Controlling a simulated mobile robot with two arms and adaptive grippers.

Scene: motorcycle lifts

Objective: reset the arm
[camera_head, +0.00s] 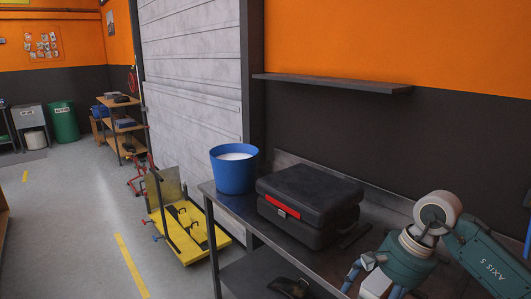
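My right arm comes in from the right edge, with teal and white links. What looks like the start of my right gripper (366,280) is at the bottom edge, in front of the metal workbench. Its fingertips are cut off by the frame, so its opening cannot be told. It appears to hang to the right of the black case, with no visible contact with it. My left arm and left gripper are not in view.
The metal workbench (222,205) runs along the right wall, carrying a blue bucket (232,175) and a black case (310,195) with a red strip. A wall shelf (335,83) is above. A yellow lift (186,236) stands left on the floor. Grey floor (70,220) is clear.

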